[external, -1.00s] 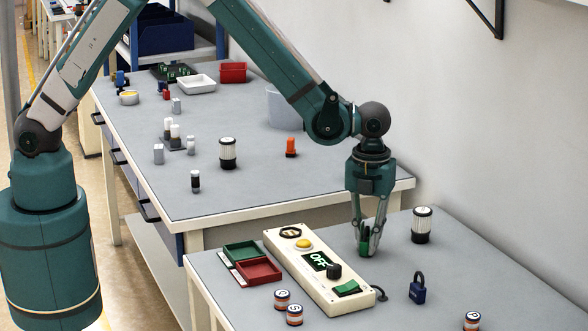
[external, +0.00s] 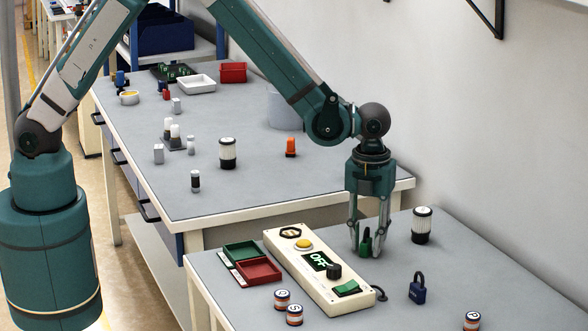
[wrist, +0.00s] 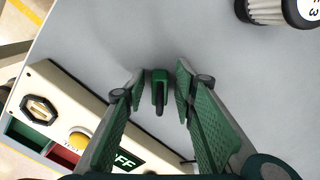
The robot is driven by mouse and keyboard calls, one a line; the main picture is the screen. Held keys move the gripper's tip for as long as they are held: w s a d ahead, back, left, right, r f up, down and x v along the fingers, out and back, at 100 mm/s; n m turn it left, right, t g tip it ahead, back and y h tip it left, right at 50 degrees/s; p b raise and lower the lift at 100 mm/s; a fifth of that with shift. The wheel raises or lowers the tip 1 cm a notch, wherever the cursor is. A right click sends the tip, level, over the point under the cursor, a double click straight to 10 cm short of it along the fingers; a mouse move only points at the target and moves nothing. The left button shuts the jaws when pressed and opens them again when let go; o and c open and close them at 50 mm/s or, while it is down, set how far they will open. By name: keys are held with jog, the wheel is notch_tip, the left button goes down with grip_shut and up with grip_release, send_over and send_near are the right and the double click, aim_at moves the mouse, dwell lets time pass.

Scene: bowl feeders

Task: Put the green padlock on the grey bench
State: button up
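The green padlock (external: 366,243) stands on the grey bench (external: 450,262), just right of the control box. In the wrist view the padlock (wrist: 159,90) shows its green body and dark shackle between my finger pads. My gripper (external: 368,252) points straight down around it. The fingers of my gripper (wrist: 160,85) are spread, with a gap on each side of the padlock. The padlock's lower part is partly covered by a finger in the external view.
The cream control box (external: 318,272) with an OFF display is close on the left. A white-and-black cylinder (external: 421,226) stands to the right. A blue padlock (external: 417,289) and small striped cans (external: 294,315) are nearer the front. The bench's right side is mostly clear.

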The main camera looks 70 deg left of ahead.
notch_tip(320, 180, up, 12)
jog(key=shift+r+p, duration=0.15)
jog(key=shift+p, duration=0.45)
dwell(0.4)
jog(key=s+a+r+n+t, duration=0.2)
jog(key=s+a+r+n, duration=0.45)
jog(key=a+r, duration=0.4)
jog(key=s+a+r+n+t, duration=0.1)
jog(key=s+a+r+n, duration=0.55)
jog(key=a+r, duration=0.4)
jog(key=s+a+n+t, duration=0.4)
jog(key=s+a+n, duration=1)
jog(key=s, duration=0.5)
jog(key=shift+s+a+f, duration=0.2)
jog(key=shift+a+f, duration=0.15)
jog(key=shift+a, duration=0.8)
